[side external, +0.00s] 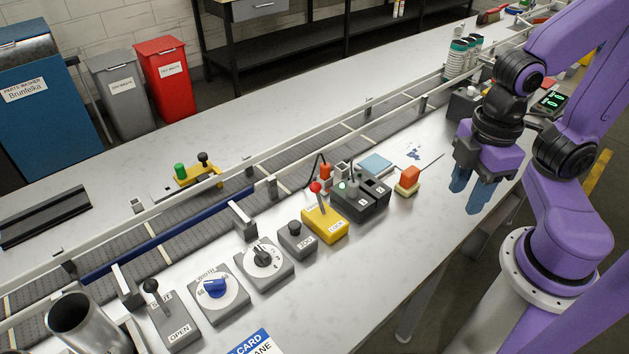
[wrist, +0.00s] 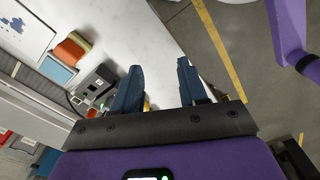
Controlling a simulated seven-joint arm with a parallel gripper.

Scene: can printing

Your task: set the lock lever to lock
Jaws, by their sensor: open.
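The lock lever (side external: 316,188) has a red ball knob and stands on a yellow box (side external: 326,226) with a white label, in the middle of the side view. My gripper (side external: 470,188) is open and empty, to the right of the yellow box and well apart from it, above the table's front edge. In the wrist view both blue fingers of my gripper (wrist: 159,67) are spread with nothing between the tips. A small bit of yellow shows beside the left finger there; I cannot tell what it is.
A dark two-slot box (side external: 360,200) and an orange block on a yellow base (side external: 408,180) stand between my gripper and the lever. Grey boxes with a button (side external: 297,237) and knobs (side external: 215,288) stand left of it. The conveyor (side external: 330,140) runs behind.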

